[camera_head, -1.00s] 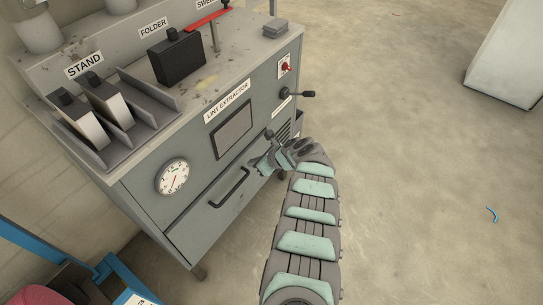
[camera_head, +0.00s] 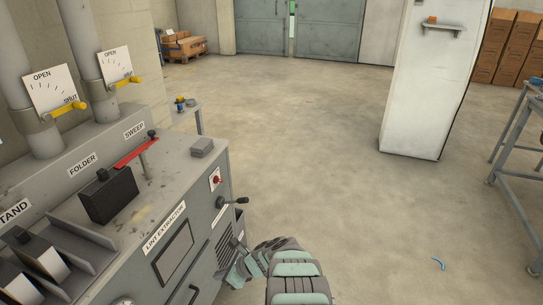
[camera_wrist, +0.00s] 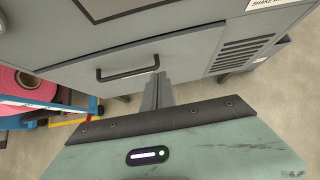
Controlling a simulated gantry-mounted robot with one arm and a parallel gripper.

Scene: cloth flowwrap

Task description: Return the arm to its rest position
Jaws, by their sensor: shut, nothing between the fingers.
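My arm comes up from the bottom of the head view, and my gripper (camera_wrist: 157,90) shows in the wrist view with its two fingers together and empty. My fingertips are not clear in the head view.
The cabinet top holds a black folder box (camera_head: 108,195), a red lever (camera_head: 136,151) and a stand rack (camera_head: 75,240). A black knob lever (camera_head: 234,201) juts from its front. Open floor (camera_head: 310,150) lies between, with a blue scrap (camera_head: 438,263).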

